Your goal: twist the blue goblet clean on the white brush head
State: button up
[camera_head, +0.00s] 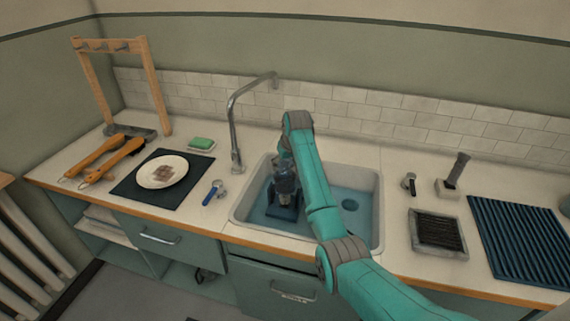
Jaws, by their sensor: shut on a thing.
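The teal arm is mine and reaches over the sink (240,212). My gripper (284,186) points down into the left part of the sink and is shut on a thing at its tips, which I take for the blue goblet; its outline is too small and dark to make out. A dark blue block-like shape (284,212) stands in the sink right under the gripper. I cannot tell where the goblet ends and this shape begins. No white brush head can be made out; it may be hidden by the gripper or the goblet.
A tall faucet (233,130) rises behind the sink's left side. Left are a white plate (163,172) on a dark mat (140,195), wooden-handled brushes (105,160) and a wooden rack (155,90). Right are a bristled tray (438,234) and a ribbed blue mat (520,240).

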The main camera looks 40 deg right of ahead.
jog(key=shift+f, duration=0.55)
dwell(0.4)
jog(key=n+y, duration=0.1)
jog(key=n, duration=0.2)
jog(key=shift+s+f, duration=0.1)
jog(key=shift+f+n+y, duration=0.15)
jog(key=shift+n+y, duration=0.15)
jog(key=shift+n, duration=0.3)
jog(key=shift+s, duration=0.1)
jog(key=m, duration=0.2)
jog(key=m+h, duration=0.1)
jog(key=m, duration=0.1)
jog(key=shift+a+h, duration=0.15)
jog(key=shift+h, duration=0.15)
jog(key=m+h, duration=0.1)
jog(key=m, duration=0.3)
jog(key=shift+g, duration=0.4)
